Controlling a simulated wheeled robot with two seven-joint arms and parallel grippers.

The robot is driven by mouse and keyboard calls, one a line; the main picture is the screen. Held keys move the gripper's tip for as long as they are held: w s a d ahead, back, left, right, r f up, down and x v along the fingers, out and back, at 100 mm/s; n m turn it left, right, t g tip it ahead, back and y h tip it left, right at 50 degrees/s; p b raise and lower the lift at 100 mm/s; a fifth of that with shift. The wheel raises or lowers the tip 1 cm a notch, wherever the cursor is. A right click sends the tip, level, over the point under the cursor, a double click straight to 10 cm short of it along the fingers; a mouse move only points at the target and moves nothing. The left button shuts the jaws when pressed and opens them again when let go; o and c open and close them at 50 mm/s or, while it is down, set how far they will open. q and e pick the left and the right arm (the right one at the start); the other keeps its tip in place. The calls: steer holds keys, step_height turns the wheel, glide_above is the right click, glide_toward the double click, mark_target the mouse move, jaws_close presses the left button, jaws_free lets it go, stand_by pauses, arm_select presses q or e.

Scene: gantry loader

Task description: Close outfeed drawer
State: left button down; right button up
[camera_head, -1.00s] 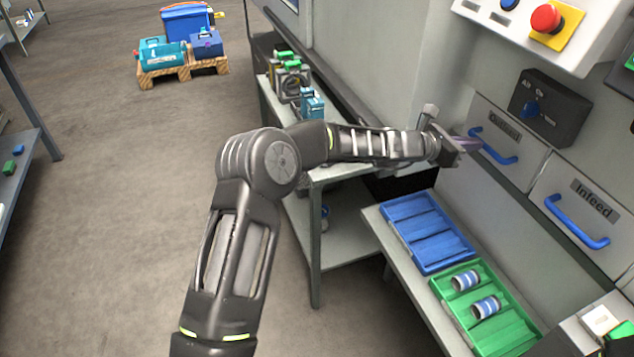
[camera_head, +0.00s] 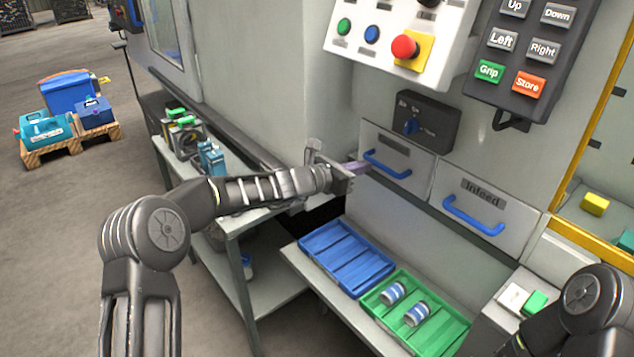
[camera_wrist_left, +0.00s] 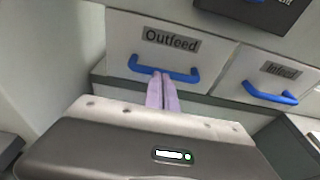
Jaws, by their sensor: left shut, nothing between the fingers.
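The outfeed drawer (camera_head: 398,157) is a grey front with a blue bar handle (camera_head: 387,166) in the machine wall. It also shows in the left wrist view (camera_wrist_left: 150,50) with its "Outfeed" label readable, and its front looks about flush with the panel. My left gripper (camera_head: 362,167) is shut and empty, its pale purple fingertips at the handle's left part. In the left wrist view the fingertips (camera_wrist_left: 162,80) overlap the handle's middle; I cannot tell whether they touch. My right arm shows at the lower right, but its gripper is not in view.
The infeed drawer (camera_head: 480,205) is to the right. A black knob box (camera_head: 425,120) and a button panel (camera_head: 400,45) sit above. Below are a blue tray (camera_head: 347,257) and a green tray (camera_head: 440,328) with two striped cans. A side table (camera_head: 240,222) stands left.

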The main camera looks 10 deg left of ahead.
arm_select(q)
steer(key=b+v, duration=0.2)
steer(key=v, duration=0.9)
steer(key=shift+a+f, duration=0.2)
arm_select(e)
steer(key=shift+s+a+f, duration=0.1)
steer(key=shift+s+f, duration=0.1)
steer(key=shift+f, duration=0.25)
steer(key=shift+s+a+f, duration=0.1)
steer(key=shift+s+f, duration=0.05)
steer(key=shift+f, duration=0.3)
arm_select(q)
steer(key=shift+s, duration=0.15)
